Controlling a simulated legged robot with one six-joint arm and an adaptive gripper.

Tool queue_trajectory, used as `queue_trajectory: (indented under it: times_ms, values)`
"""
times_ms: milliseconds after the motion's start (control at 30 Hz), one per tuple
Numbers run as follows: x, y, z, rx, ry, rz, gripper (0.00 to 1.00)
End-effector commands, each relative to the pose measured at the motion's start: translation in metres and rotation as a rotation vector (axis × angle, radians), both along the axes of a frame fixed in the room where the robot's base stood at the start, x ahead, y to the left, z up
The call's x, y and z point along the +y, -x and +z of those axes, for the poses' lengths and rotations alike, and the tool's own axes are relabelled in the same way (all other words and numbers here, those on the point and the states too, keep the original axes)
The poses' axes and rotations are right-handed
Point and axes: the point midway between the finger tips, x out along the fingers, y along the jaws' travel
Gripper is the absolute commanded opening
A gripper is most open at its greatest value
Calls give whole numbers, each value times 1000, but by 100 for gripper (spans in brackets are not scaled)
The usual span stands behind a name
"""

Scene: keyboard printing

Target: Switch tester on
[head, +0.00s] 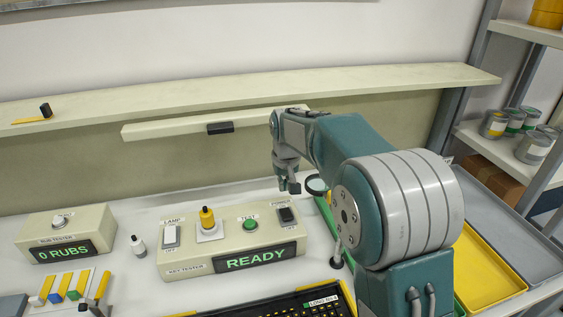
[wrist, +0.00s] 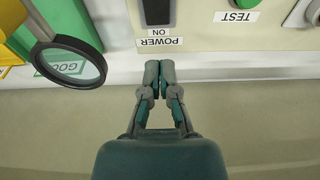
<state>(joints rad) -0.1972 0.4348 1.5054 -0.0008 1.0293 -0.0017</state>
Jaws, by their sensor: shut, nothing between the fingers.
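The key tester (head: 233,247) is a cream box on the white bench in the head view, and its display reads READY in green. Its dark power switch (head: 286,214) sits at the right end of the top. In the wrist view the power switch (wrist: 158,12) lies just beyond the fingertips, with the labels ON and POWER upside down beside it. My gripper (head: 290,187) hangs above and behind the tester's right end in the head view. In the wrist view my gripper (wrist: 159,64) is shut and empty, its tips close to the POWER label; contact cannot be told.
The tester carries a green test button (head: 250,225), a yellow-topped key (head: 207,218) and a lamp switch (head: 170,235). A magnifier (wrist: 72,63) stands beside my gripper. The rub tester (head: 66,236) is at left, a black keyboard (head: 290,306) in front, and a shelf (head: 390,80) behind.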

Motion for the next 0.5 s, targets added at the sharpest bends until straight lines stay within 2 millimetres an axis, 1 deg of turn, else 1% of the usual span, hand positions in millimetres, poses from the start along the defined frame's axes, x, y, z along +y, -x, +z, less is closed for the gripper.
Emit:
queue_trajectory:
  times_ms: [33, 100, 233, 367, 500]
  values:
    - [1, -3, 13, -6, -1, 0, 0]
    - [0, -5, 28, -7, -2, 0, 0]
    - [0, -10, 51, -5, -3, -1, 0]
    - [1, -12, 66, -3, -2, -1, 0]
    - [3, -13, 72, -1, 0, 0, 0]
